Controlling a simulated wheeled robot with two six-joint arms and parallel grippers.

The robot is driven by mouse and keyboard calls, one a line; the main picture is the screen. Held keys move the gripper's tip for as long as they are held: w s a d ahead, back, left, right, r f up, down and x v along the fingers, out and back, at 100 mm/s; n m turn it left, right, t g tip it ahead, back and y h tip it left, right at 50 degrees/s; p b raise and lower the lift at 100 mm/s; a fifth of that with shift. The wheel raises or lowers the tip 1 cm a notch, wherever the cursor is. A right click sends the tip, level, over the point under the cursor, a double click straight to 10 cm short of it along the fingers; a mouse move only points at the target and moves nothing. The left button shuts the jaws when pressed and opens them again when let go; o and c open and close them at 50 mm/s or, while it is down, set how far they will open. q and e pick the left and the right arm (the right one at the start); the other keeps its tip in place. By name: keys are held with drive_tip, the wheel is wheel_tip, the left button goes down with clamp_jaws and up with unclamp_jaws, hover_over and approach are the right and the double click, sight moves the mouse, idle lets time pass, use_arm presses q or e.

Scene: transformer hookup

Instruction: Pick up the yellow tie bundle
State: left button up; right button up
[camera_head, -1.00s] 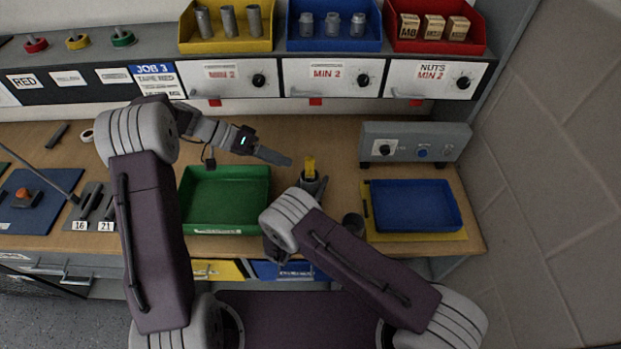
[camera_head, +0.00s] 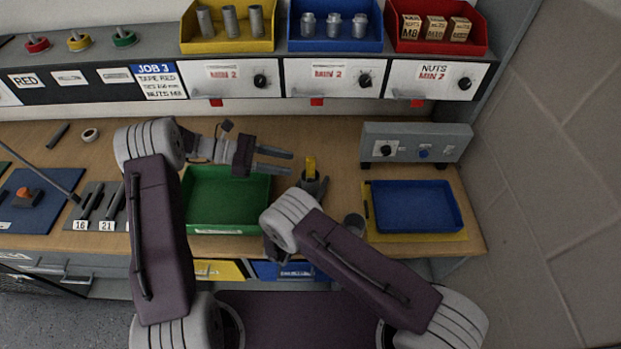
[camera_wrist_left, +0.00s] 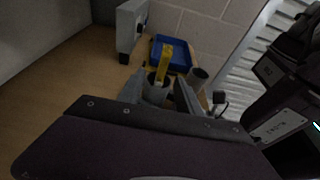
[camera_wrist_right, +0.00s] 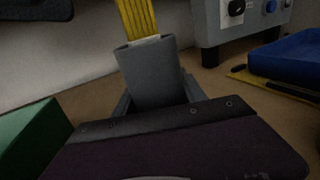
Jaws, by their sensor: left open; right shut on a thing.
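The yellow tie bundle (camera_head: 310,165) stands upright in a grey cup (camera_wrist_right: 155,75) and sticks out above its rim. The bundle also shows in the left wrist view (camera_wrist_left: 164,62) and the right wrist view (camera_wrist_right: 138,18); its lower part is hidden in the cup. My right gripper (camera_head: 313,184) is shut on the cup, one finger on each side. My left gripper (camera_head: 290,163) is open and empty. It points right toward the bundle, with its fingertips just left of it. In the left wrist view the bundle shows between the two fingers.
A green tray (camera_head: 228,222) lies left of the cup, partly under my left arm. A blue tray (camera_head: 410,228) on a yellow mat and a second grey cup (camera_head: 353,222) are to the right. A grey control box (camera_head: 415,143) stands behind. Bare bench lies behind the cup.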

sight(310, 179)
use_arm(q)
drive_tip(key=x, duration=1.1)
drive_tip(key=shift+s, duration=0.2)
drive_tip(key=shift+d, duration=0.1)
clamp_jaws()
idle(0.9)
